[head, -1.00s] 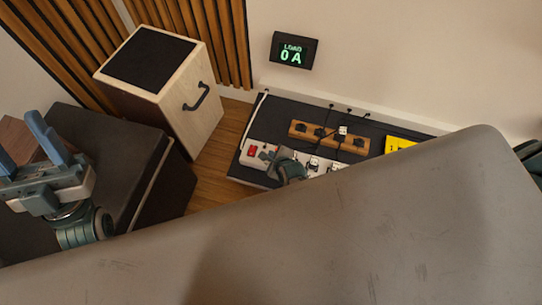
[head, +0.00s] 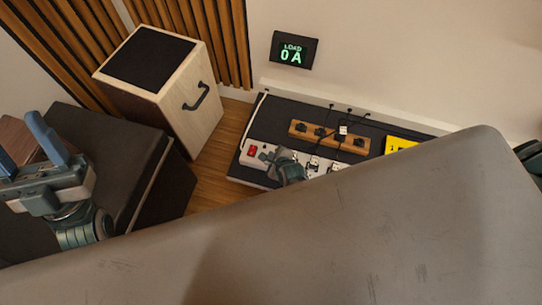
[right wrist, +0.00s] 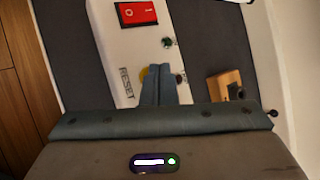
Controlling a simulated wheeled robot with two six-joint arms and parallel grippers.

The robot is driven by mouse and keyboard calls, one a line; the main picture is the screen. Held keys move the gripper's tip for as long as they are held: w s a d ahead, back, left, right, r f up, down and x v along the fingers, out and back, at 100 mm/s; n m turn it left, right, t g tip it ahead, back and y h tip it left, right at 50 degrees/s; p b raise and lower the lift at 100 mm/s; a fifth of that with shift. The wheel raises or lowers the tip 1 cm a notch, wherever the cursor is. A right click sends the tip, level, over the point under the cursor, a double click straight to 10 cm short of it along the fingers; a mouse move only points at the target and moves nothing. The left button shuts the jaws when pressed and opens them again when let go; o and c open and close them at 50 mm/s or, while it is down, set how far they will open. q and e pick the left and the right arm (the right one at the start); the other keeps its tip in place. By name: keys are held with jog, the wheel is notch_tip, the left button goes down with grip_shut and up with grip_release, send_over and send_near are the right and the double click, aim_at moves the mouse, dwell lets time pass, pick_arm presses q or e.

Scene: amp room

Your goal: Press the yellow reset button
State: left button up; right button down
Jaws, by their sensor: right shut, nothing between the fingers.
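The yellow reset button (right wrist: 144,74) shows in the right wrist view on a white power strip (right wrist: 114,52), beside the printed word RESET. My right gripper (right wrist: 158,68) is shut and empty. Its fingertips overlap the button and hide part of it; I cannot tell whether they touch it. In the head view my right gripper (head: 267,155) is over the left part of the strip (head: 245,159), and the button is hidden there. My left gripper (head: 27,142) is open and empty at the far left, above a dark box.
A red rocker switch (right wrist: 137,13) and a small green part (right wrist: 168,42) sit near the button. A wall display (head: 293,51) reads LOAD 0 A. A wooden box (head: 161,82) stands left.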

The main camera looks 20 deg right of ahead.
jog(key=shift+r+p, duration=0.85)
jog(key=shift+p, duration=0.15)
notch_tip(320, 180, up, 5)
jog(key=p, duration=0.5)
jog(key=shift+p, duration=0.3)
dwell(0.5)
